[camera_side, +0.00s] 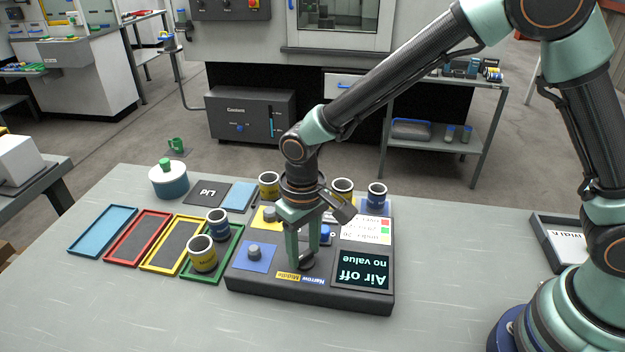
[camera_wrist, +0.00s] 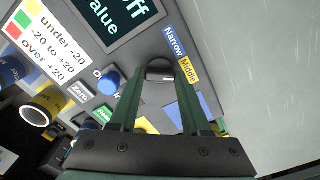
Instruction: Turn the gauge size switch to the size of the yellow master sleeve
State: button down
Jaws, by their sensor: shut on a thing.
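My gripper (camera_side: 303,262) points down at the front of the dark gauge box (camera_side: 360,303), its fingers closed on the dark size switch knob (camera_wrist: 160,70). Beside the knob are a blue Narrow label (camera_wrist: 174,42) and a yellow Middle label (camera_wrist: 188,70). I cannot tell surely which label the knob points to. Yellow-banded sleeves stand behind the gauge (camera_side: 342,187), at its back left (camera_side: 269,185) and on the tray side (camera_side: 203,258). The display (camera_side: 364,269) reads "Air off, no value".
A blue button (camera_wrist: 109,83) lies close to my fingers. Blue-banded sleeves stand at the gauge's back (camera_side: 376,197) and near the green tray (camera_side: 218,224). Blue, red and yellow trays (camera_side: 103,234) lie left. A teal lidded pot (camera_side: 169,182) stands behind. The table's front is clear.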

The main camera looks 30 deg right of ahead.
aim_at(304, 253)
jog(key=shift+c, duration=1.8)
grip_release()
notch_tip(304, 253, up, 12)
jog(key=shift+r, duration=0.1)
jog(key=s+d+r+t, duration=0.2)
jog(key=d, duration=0.5)
jog(key=s+d+r+m+t, duration=0.1)
jog(key=s+d+r, duration=0.1)
jog(key=d, duration=0.5)
jog(key=s+d+r+t, duration=0.2)
jog(key=s+d+r, duration=0.1)
jog(key=d, duration=0.4)
jog(key=shift+s+m+t, duration=0.3)
jog(key=shift+s+m, duration=0.1)
jog(key=shift+s, duration=0.35)
